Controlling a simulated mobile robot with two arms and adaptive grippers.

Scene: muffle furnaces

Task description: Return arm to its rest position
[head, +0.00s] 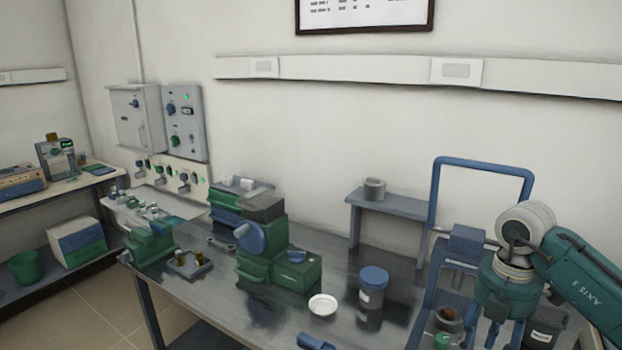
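My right arm (585,280) comes in from the right edge, teal with a pale grey joint. Its wrist points down over the right end of the workbench (395,325), in front of the blue-framed stand (436,205). My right gripper (506,334) is at the lower edge of the picture, small and partly cut off. I cannot tell whether its fingers are open or shut, and no held thing is clear. My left arm and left gripper are not in view.
Close to the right wrist are the blue frame and a dark container (545,328). A blue-lidded jar (373,287), white dish (322,305) and green machine (275,255) stand on the bench. A raised shelf (405,205) holds a grey cup (374,188). Wall controls (184,122) are at left.

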